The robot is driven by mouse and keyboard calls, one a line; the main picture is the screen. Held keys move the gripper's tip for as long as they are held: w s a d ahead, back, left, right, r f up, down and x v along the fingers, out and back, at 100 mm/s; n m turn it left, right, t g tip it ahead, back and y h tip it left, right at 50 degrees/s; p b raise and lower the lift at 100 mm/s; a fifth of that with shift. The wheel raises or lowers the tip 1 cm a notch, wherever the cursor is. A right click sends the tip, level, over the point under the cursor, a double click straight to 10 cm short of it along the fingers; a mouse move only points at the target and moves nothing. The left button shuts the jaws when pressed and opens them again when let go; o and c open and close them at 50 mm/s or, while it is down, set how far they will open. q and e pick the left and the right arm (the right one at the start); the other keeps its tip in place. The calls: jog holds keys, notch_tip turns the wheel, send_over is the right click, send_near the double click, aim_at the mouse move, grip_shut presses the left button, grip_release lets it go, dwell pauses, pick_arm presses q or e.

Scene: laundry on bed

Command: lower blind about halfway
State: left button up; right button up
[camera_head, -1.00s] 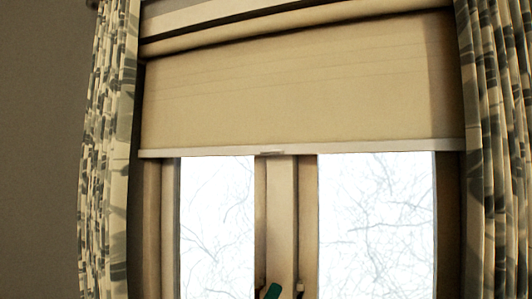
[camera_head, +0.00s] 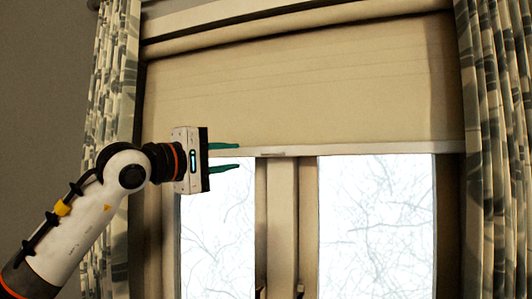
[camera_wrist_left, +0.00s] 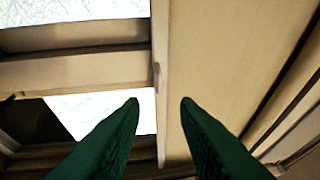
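The beige roller blind (camera_head: 310,90) covers the upper part of the window. Its pale bottom bar (camera_head: 380,148) has a small tab (camera_head: 271,152) near the middle. My left gripper (camera_head: 238,157) is open, its green fingers pointing right, left of the tab and at about the bar's height. In the left wrist view the bar (camera_wrist_left: 162,110) runs between the two fingertips (camera_wrist_left: 160,101), and the tab (camera_wrist_left: 156,75) lies beyond them. I see no contact; how far the bar is from the fingers is hard to tell. My right gripper is not in view.
Patterned curtains hang on the left (camera_head: 108,90) and right (camera_head: 495,150) of the window. Below the blind are two bright panes (camera_head: 375,225) with a central frame post (camera_head: 283,220) between them. Space in front of the right pane is clear.

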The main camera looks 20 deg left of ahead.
aim_at(270, 153)
pick_arm(q)
jog(key=p+x, duration=0.4)
jog(key=x, duration=0.6)
jog(key=shift+w+d+p, duration=0.15)
jog(key=shift+d+p, duration=0.15)
jog(key=shift+w+d, duration=0.2)
jog(key=shift+w, duration=0.25)
grip_shut()
